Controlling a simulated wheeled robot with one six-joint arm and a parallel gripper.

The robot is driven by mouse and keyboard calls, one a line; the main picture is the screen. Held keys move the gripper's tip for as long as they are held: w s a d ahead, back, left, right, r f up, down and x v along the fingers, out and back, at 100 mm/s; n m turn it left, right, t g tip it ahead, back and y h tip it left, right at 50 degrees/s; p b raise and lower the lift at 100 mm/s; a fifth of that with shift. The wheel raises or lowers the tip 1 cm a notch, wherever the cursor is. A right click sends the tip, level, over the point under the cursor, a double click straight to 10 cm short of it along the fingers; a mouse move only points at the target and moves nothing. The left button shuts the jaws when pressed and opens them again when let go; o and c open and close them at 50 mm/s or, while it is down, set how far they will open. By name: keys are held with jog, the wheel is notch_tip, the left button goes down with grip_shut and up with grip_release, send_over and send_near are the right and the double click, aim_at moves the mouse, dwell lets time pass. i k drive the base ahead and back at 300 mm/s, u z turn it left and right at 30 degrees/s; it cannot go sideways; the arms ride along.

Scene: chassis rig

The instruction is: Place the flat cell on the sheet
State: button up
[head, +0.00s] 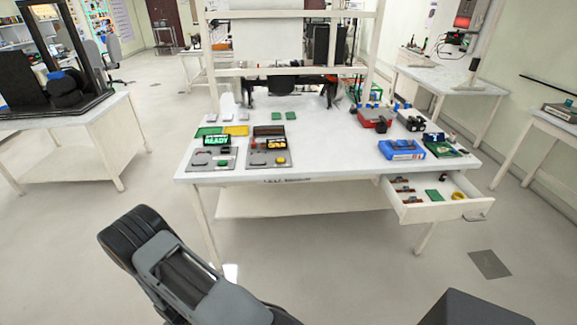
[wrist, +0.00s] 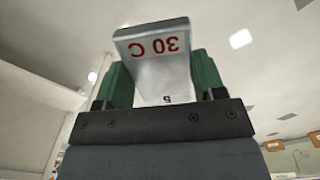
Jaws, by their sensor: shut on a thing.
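In the wrist view my gripper (wrist: 162,82) is shut on a pale grey flat cell (wrist: 150,66) marked "30 C" in red. The cell sits between the two green fingers, and its printed end face points towards the camera. The gripper and the cell do not show in the head view, where only my arm's links are seen.
On the white table (head: 320,150) are two grey panels with displays (head: 213,157), a blue box (head: 401,149) and a red chassis (head: 375,119). An open drawer (head: 430,210) juts out at the front right. The table's middle is clear. Open floor lies before it.

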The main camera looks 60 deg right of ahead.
aim_at(435, 196)
jog(key=u, duration=0.9)
jog(key=k, duration=2.75)
jog(key=z, duration=2)
